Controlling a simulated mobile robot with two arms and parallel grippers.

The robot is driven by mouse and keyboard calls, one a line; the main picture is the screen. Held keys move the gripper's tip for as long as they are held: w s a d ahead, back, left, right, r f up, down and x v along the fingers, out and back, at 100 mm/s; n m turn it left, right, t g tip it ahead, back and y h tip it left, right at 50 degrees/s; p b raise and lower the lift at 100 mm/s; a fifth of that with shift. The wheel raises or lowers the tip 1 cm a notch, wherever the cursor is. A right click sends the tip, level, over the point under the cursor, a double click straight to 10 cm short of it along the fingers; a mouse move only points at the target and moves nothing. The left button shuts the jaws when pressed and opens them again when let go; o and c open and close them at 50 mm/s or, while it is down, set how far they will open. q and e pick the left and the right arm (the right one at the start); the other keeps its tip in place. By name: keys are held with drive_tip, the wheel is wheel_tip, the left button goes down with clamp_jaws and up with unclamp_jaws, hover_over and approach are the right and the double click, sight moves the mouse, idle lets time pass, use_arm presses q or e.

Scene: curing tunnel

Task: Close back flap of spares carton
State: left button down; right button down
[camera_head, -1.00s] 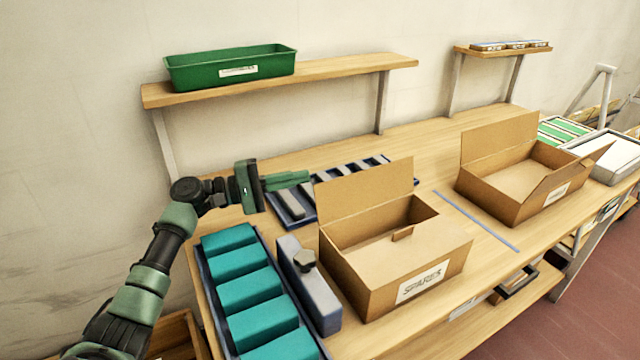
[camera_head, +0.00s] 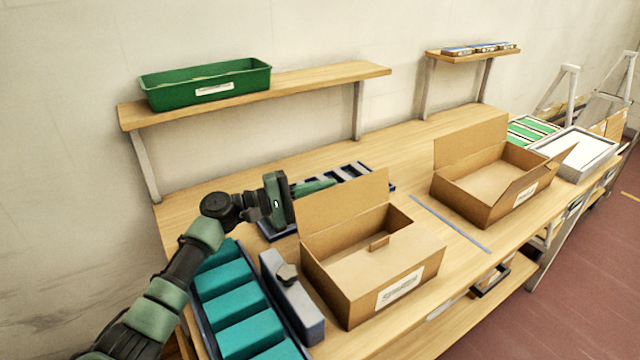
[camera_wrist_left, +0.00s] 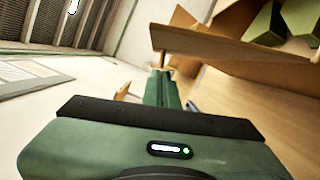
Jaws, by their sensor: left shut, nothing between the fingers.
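The spares carton (camera_head: 412,258) stands on the bench, its front label too blurred to read now. Its back flap (camera_head: 345,212) stands up, leaning slightly back. My left gripper (camera_head: 322,186) is shut and empty. Its fingers point right, and part of them shows above the flap's top edge, behind the flap. I cannot tell whether they touch it. In the left wrist view the green fingers (camera_wrist_left: 163,88) are together, near a brown panel edge. My right gripper is not in view.
A second open carton (camera_head: 484,205) stands to the right, beyond a thin blue strip (camera_head: 450,223). A blue-grey block with a knob (camera_head: 292,300) and a tray of teal blocks (camera_head: 235,300) sit left of the spares carton. A shelf (camera_head: 320,83) holds a green bin (camera_head: 205,83).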

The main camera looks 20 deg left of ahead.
sight(335, 198)
use_arm(q)
drive_tip(key=shift+s+d+r+m, duration=0.1)
drive_tip(key=shift+s+r+m, duration=0.1)
drive_tip(key=shift+m, duration=0.2)
drive_tip(key=d+m+b, duration=0.1)
drive_tip(key=s+d+r+m+b, duration=0.1)
drive_tip(key=m, duration=0.1)
drive_tip(key=shift+s+r+m+g+y, duration=0.2)
drive_tip(key=shift+m+g+y, duration=0.1)
drive_tip(key=shift+y, duration=0.1)
drive_tip(key=m, duration=0.1)
drive_tip(key=s+d+m, duration=0.1)
drive_tip(key=shift+s+d+r+m+y+b, duration=0.1)
drive_tip(key=shift+d+r+m+y+b, duration=0.1)
drive_tip(key=shift+r+m+y+b, duration=0.1)
drive_tip(key=shift+s+d+r+m, duration=0.1)
drive_tip(key=shift+s+d+m, duration=0.4)
drive_tip(key=shift+m, duration=0.3)
drive_tip(key=s+d+f+m+y+p, duration=0.1)
drive_tip(key=s+d+f+m+y, duration=0.1)
drive_tip(key=m, duration=0.4)
drive_tip(key=shift+s+d+f+y, duration=0.15)
drive_tip(key=shift+s+d+y, duration=0.15)
drive_tip(key=shift+s+d, duration=0.7)
drive_tip(key=shift+w+d, duration=0.25)
drive_tip(key=shift+d, duration=0.1)
